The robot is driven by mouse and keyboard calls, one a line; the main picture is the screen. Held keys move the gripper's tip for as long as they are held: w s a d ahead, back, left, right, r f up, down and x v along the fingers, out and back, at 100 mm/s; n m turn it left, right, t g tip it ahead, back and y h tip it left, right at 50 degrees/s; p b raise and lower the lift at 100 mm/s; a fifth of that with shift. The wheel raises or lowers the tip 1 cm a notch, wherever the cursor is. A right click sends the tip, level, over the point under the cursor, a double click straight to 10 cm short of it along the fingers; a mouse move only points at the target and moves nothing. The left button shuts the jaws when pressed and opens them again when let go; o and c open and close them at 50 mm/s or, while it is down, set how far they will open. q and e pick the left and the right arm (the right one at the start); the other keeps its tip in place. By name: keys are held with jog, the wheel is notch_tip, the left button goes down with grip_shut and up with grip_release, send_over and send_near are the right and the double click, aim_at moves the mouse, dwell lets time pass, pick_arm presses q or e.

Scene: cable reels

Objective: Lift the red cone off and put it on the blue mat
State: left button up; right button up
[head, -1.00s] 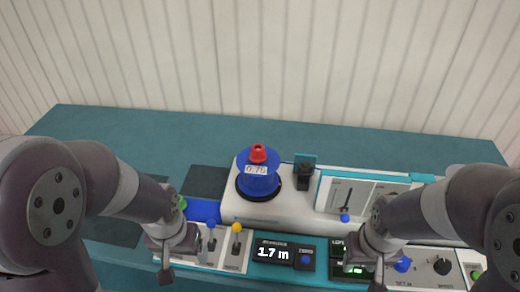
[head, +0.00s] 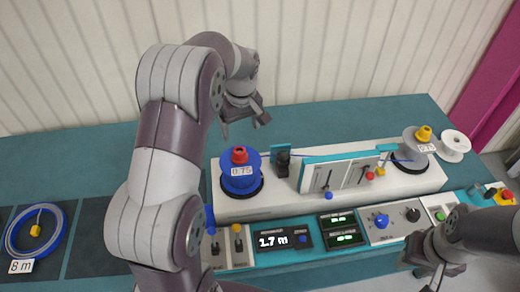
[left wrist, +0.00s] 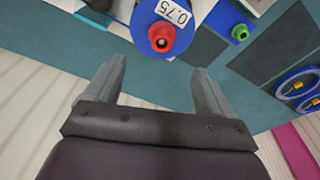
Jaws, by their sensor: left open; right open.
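The red cone (head: 239,153) sits on top of the blue reel (head: 240,180) labelled 0.75, on the white machine. My left gripper (head: 247,121) is open and empty, above and behind the reel. In the left wrist view the red cone (left wrist: 161,37) lies just beyond and between the open fingertips (left wrist: 160,68), apart from them. My right gripper (head: 428,274) is open and empty at the lower right.
A white machine bed (head: 290,205) carries a teal slider panel (head: 345,170) and a grey reel with a yellow cone (head: 424,134). A front console (head: 285,240) has levers and displays. A blue coil (head: 14,240) tagged 8 m lies on a dark mat at left. The back strip of table is clear.

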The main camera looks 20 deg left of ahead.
aim_at(240, 152)
pick_arm(q)
jog(key=shift+n, duration=0.3)
jog(key=f+p, duration=0.1)
jog(key=f, duration=0.3)
jog(key=a+f+p, duration=0.1)
jog(key=f+p, duration=0.1)
jog(key=f, duration=0.2)
jog(key=f+p, duration=0.2)
jog(key=f, duration=0.2)
jog(key=shift+w+a+f, duration=0.1)
jog(key=shift+w+a, duration=0.05)
jog(key=shift+w, duration=0.25)
jog(key=shift+a+f, duration=0.1)
jog(key=shift+f, duration=0.15)
jog(key=shift+r, duration=0.1)
jog(key=c, duration=1.1)
